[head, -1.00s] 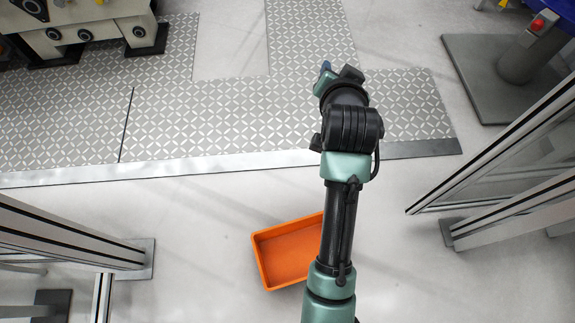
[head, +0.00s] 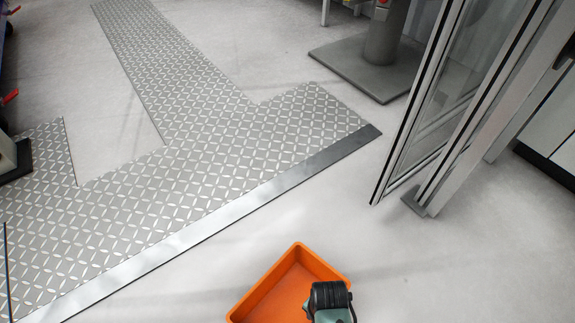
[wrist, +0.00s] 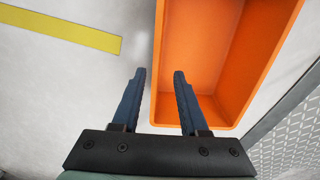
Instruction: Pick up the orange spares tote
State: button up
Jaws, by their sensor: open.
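The orange spares tote (head: 268,288) is on the floor at the bottom of the head view, open at the top and looking empty. Part of my arm covers its lower right there. In the wrist view the tote (wrist: 222,60) fills the upper right. My gripper (wrist: 159,75) is open, its two dark blue fingers on either side of the tote's left wall in the picture. The left finger is outside the wall and the right finger overlaps the tote's inside. I cannot tell whether either finger touches it. The fingers are hidden in the head view.
A patterned metal floor plate (head: 200,160) with a bright sloped edge lies left of the tote. A framed clear panel (head: 440,110) stands to the right. A grey pedestal base (head: 365,70) is at the back. A yellow floor stripe (wrist: 60,30) shows in the wrist view.

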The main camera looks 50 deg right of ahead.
notch_tip(320, 180, down, 7)
jog(key=b, duration=0.4)
jog(key=shift+d+b, duration=0.1)
jog(key=shift+b, duration=0.3)
jog(key=f+b, duration=0.5)
jog(key=shift+s+d, duration=0.15)
jog(key=shift+d, duration=0.05)
grip_shut()
dwell(0.5)
jog(key=shift+r, duration=0.1)
dwell(0.3)
